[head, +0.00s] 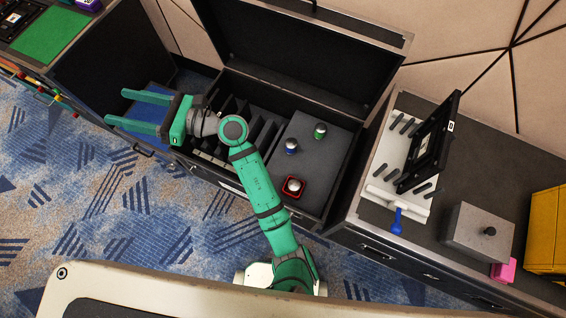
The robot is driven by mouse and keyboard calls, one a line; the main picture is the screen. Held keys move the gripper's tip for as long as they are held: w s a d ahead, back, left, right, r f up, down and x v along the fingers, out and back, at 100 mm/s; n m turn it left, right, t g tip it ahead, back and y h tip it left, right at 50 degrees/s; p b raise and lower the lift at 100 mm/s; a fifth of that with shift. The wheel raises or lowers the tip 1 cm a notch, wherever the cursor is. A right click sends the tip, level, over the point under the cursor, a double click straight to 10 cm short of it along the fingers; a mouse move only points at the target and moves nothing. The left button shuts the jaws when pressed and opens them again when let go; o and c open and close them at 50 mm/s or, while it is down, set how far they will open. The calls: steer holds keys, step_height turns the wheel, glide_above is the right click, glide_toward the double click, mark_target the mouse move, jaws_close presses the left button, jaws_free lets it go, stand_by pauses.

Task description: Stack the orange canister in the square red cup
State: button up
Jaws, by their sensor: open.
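The square red cup (289,193) sits on the grey foam surface at the right of the open black case. A round, pale-topped object (294,185) stands inside the cup; its side colour is hidden, so I cannot tell if it is the orange canister. I see no clearly orange canister elsewhere. A blue canister (291,148) and a green canister (320,133) stand upright on the foam behind the cup, apart from it. My gripper (119,106) is open and empty, pointing left beyond the case's left end, well away from the cup.
The open case (312,214) has dark slots (262,134) on its left, and its raised lid (300,60) stands behind. The right counter holds a black frame (430,142), grey box (478,230), pink block (504,270) and yellow case (548,232). A green mat (50,36) lies far left.

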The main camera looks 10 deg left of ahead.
step_height(320, 180, up, 7)
steer(key=d+m+t+y, duration=0.2)
steer(key=m+t+y, duration=0.1)
steer(key=m, duration=0.2)
steer(key=d+r+m+t+h, duration=0.2)
steer(key=d+m+t+h, duration=0.8)
steer(key=m+t, duration=1.2)
steer(key=s+d+f+m+g+h, duration=0.1)
steer(key=s+d+f+m+h, duration=0.2)
steer(key=d+f+m+h, duration=0.5)
steer(key=s+d+f+m+g+h, duration=0.1)
steer(key=s+d+f+m+h, duration=0.1)
steer(key=d+f+m+h, duration=0.45)
steer(key=s+d+f+m+g, duration=0.7)
steer(key=s+d+f+m, duration=0.2)
steer(key=s+d, duration=0.5)
steer(key=shift+s+d+f+m, duration=0.15)
steer(key=shift+s+f+m, duration=0.3)
steer(key=shift+f, duration=0.4)
steer(key=shift+y, duration=0.25)
